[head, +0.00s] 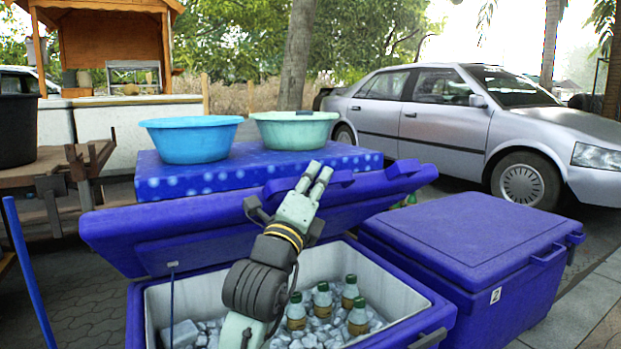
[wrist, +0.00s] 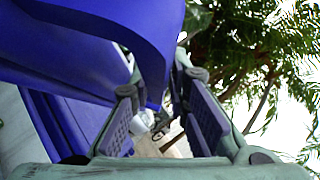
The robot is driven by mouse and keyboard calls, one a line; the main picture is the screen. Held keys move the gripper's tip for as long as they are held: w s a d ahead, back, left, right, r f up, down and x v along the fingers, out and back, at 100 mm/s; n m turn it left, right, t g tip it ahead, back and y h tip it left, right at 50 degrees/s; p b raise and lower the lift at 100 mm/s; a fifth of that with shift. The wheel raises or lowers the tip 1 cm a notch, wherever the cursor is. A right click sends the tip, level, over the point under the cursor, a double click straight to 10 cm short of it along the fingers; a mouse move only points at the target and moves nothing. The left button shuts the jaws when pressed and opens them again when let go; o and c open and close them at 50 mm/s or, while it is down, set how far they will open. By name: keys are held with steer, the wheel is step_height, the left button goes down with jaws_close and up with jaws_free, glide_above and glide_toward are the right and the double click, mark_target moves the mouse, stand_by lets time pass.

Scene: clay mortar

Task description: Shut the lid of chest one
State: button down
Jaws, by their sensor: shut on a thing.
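The open blue chest (head: 428,318) stands in front of me in the head view, with a white inner wall. Its blue lid (head: 195,228) is raised and tilted over the back of the opening. My gripper (head: 318,171) reaches up over the chest to the lid's upper edge, right of its middle. In the wrist view, a curved blue part of the lid (wrist: 152,62) passes between the fingers of my gripper (wrist: 165,112), which is shut on it. The exact contact is partly hidden in the head view.
Several green-capped bottles (head: 297,312) stand in ice inside the chest. A second blue chest (head: 470,240), lid down, stands close on the right. Behind the lid, a blue spotted table (head: 190,180) bears a blue basin (head: 190,142) and a pale green basin (head: 295,131). A silver car (head: 440,120) is behind.

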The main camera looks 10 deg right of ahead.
steer(key=shift+f, duration=0.1)
steer(key=c, duration=1.5)
jaws_free()
steer(key=shift+c, duration=0.2)
